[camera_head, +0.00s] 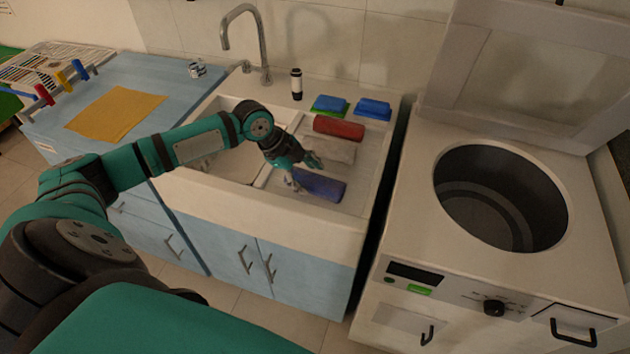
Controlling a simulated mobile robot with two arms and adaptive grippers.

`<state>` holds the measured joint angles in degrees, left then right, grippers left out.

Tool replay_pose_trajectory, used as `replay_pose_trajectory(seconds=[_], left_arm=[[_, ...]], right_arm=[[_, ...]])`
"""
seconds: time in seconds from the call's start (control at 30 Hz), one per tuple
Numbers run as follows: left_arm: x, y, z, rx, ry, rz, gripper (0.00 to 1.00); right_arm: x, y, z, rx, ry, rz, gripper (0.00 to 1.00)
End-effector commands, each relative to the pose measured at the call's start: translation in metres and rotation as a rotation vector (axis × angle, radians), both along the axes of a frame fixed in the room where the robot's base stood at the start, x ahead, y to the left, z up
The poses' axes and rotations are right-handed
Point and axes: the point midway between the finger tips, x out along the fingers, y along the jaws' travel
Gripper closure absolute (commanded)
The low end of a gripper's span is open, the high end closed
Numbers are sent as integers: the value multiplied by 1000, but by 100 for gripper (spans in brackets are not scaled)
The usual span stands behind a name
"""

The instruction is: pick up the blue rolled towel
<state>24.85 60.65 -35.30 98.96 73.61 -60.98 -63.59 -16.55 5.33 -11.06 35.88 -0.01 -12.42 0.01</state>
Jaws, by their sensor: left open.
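The blue rolled towel (321,185) lies on the right part of the sink unit, near its front edge. It is the nearest of a row of rolls, with a pale rolled towel (330,150) and a red rolled towel (339,128) behind it. My left gripper (303,174) is open at the left end of the blue towel, just above it or beside it. I cannot tell whether the fingers touch the towel. The gripper covers a little of the towel's left end. My right gripper is not in view.
A sink basin (222,163) lies left of the towels, under my left arm. A faucet (262,55), a dark bottle (296,84) and sponges (373,109) stand behind. An open top-loading washer (455,262) is on the right. An orange cloth (115,113) lies on the blue counter.

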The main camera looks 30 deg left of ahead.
Motion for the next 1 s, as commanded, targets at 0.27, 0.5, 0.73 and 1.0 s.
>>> replay_pose_trajectory(seconds=[0.27,0.5,0.73,1.0], left_arm=[[10,-9,-26,-1,-1,1,43],[10,-9,-26,0,-1,0,47],[10,-9,-26,0,-1,0,77],[10,-9,-26,-1,-1,0,86]], right_arm=[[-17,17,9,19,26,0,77],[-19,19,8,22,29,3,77],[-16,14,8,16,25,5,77],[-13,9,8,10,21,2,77]])
